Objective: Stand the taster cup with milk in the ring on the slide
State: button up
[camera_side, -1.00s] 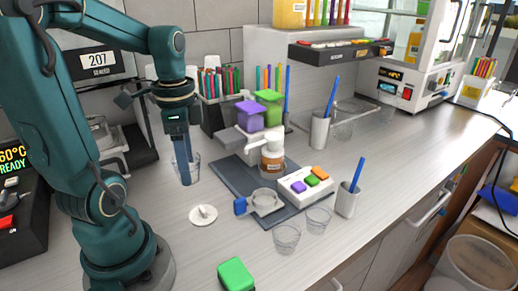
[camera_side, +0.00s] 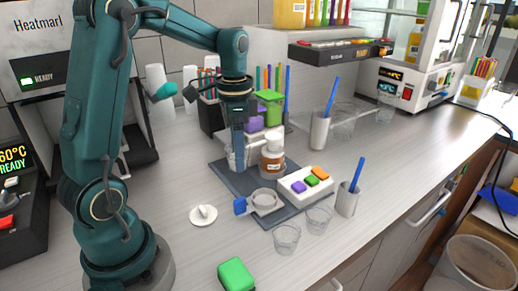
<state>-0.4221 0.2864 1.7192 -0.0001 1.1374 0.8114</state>
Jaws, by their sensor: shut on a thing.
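My gripper (camera_side: 239,168) points down over the left part of the dark sealer base (camera_side: 226,177). It is shut on a clear cup (camera_side: 230,157), which the finger partly hides; whether it holds milk is unclear. The cup is just left of the amber labelled jar (camera_side: 271,163). The slide's round ring (camera_side: 265,199), with a blue handle (camera_side: 240,206), lies to the front right of my gripper. The ring looks empty. Two other clear cups (camera_side: 287,239) (camera_side: 319,219) stand on the counter in front of the base.
A white block with coloured buttons (camera_side: 305,185) sits right of the ring. A white round lid-like piece (camera_side: 203,215) and a green block (camera_side: 236,275) lie on open counter at front left.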

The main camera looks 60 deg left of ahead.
jog(key=w+d+f, duration=0.2)
jog(key=d, duration=0.1)
jog(key=w+d+f, duration=0.1)
jog(key=d, duration=0.1)
jog(key=shift+w+f, duration=0.3)
jog(key=shift+f, duration=2.05)
jog(key=shift+f, duration=0.1)
jog(key=o, duration=1.3)
jog(key=shift+o, duration=0.2)
